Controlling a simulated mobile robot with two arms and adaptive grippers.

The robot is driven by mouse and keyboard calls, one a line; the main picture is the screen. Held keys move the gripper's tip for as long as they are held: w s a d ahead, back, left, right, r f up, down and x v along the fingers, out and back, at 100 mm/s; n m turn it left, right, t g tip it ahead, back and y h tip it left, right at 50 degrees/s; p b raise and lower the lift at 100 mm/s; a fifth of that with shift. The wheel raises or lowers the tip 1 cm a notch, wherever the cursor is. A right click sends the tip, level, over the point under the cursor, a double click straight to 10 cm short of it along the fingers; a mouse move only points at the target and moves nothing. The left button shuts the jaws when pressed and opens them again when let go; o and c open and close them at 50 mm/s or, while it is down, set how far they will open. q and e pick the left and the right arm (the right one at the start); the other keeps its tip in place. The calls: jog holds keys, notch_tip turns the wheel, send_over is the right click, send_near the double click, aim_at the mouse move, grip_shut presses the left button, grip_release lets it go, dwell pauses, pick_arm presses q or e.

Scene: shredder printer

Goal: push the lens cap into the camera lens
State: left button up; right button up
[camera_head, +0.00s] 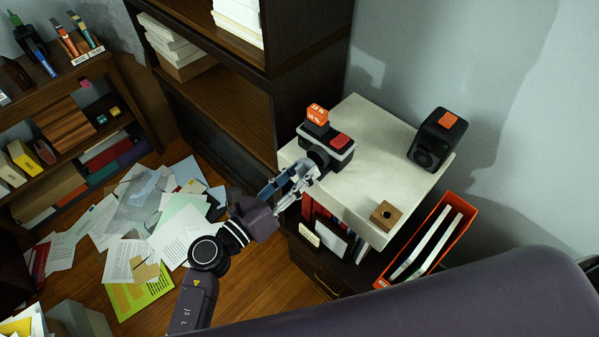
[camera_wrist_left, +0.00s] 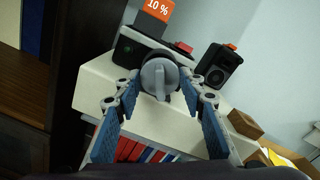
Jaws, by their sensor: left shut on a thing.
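The camera (camera_head: 343,153) is a black and white box with a red top piece, on the pale cabinet top; it also shows in the left wrist view (camera_wrist_left: 129,48). Its lens faces my left gripper (camera_head: 305,172). The round grey lens cap (camera_wrist_left: 160,80), with a raised grip bar, covers the lens front in the wrist view. My right gripper is not in view.
An orange "10 %" sign (camera_head: 317,114) sits over the camera. A black speaker-like box (camera_head: 432,140) and a small wooden block (camera_head: 384,214) stand on the cabinet top (camera_head: 365,180). An orange-red file holder (camera_head: 440,225) is at right. Papers (camera_head: 160,215) litter the floor.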

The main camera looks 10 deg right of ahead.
aim_at(298, 175)
pick_arm(q)
jog(key=shift+w+d, duration=0.25)
jog(key=shift+d, duration=0.05)
dwell(0.6)
jog(key=shift+x, duration=1.1)
jog(key=o, duration=1)
jog(key=shift+f, duration=0.1)
jog(key=shift+f, duration=0.1)
jog(key=shift+s+a, duration=0.4)
jog(key=shift+a, duration=0.15)
jog(key=v, duration=0.6)
jog(key=shift+s+a+r, duration=0.2)
jog(key=shift+a+r, duration=0.05)
